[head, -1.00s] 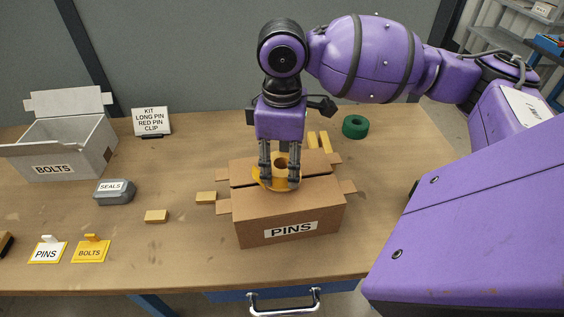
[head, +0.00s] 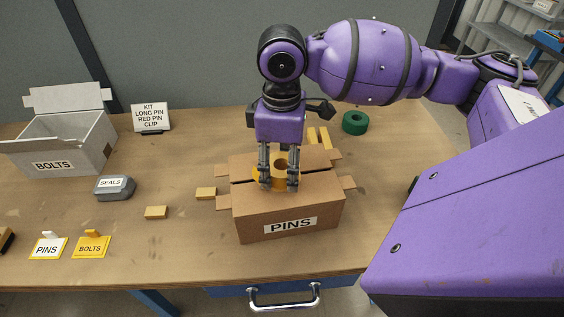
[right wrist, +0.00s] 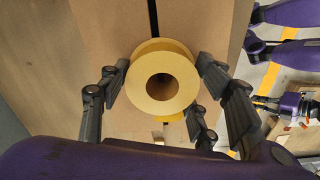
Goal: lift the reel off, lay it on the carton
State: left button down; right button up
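A yellow-orange reel (head: 257,178) with a round hole sits at the top of the cardboard carton labelled PINS (head: 243,222). My right gripper (head: 279,188) points straight down over the carton, its fingers around the reel and partly hiding it. In the right wrist view the reel (right wrist: 140,88) lies between the fingertips (right wrist: 163,68), its hole towards the camera. The fingertips are at or very near its sides; I cannot tell whether they press on it. The carton (right wrist: 105,30) shows behind it.
A green reel (head: 355,122) lies behind the carton at right. A grey BOLTS box (head: 92,160), a SEALS container (head: 114,188), a KIT sign (head: 151,119) and small wooden blocks (head: 156,213) stand at left. The carton's flaps (head: 349,183) stick out sideways.

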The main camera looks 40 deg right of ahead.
jog(key=shift+r, duration=0.1)
jog(key=shift+r, duration=0.35)
notch_tip(320, 180, up, 11)
dwell(0.3)
